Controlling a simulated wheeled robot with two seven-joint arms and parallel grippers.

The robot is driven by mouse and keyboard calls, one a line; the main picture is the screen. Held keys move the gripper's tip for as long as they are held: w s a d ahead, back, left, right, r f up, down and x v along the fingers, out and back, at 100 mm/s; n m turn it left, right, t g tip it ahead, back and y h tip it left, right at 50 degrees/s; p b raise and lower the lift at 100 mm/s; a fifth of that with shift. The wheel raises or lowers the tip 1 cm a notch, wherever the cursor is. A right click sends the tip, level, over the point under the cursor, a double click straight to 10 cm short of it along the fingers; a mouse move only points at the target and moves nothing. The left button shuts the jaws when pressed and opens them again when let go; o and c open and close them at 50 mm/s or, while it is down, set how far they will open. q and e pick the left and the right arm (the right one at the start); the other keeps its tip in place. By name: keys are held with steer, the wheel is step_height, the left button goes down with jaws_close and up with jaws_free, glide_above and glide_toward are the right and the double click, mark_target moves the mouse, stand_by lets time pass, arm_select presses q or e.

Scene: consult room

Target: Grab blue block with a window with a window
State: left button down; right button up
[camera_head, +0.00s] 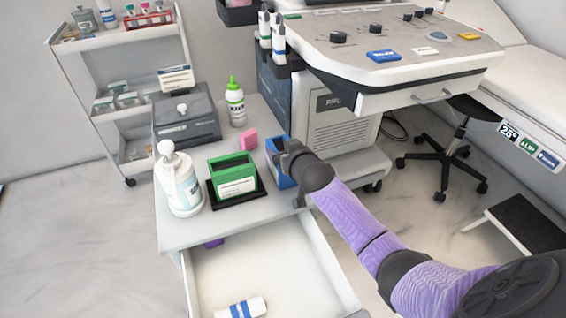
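A blue block (278,165) stands on the right part of the white drawer cabinet's top (229,223), beside the green box. My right gripper (289,156) comes in from the lower right and is right at the block, overlapping its right side. The dark wrist hides part of the block and most of the fingers. I cannot tell whether the fingers are closed on it, and no window shows clearly. My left gripper is not in view.
An open drawer (262,268) below holds a white-and-blue roll (240,308). The console (395,40) stands right.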

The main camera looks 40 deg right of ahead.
jaws_close()
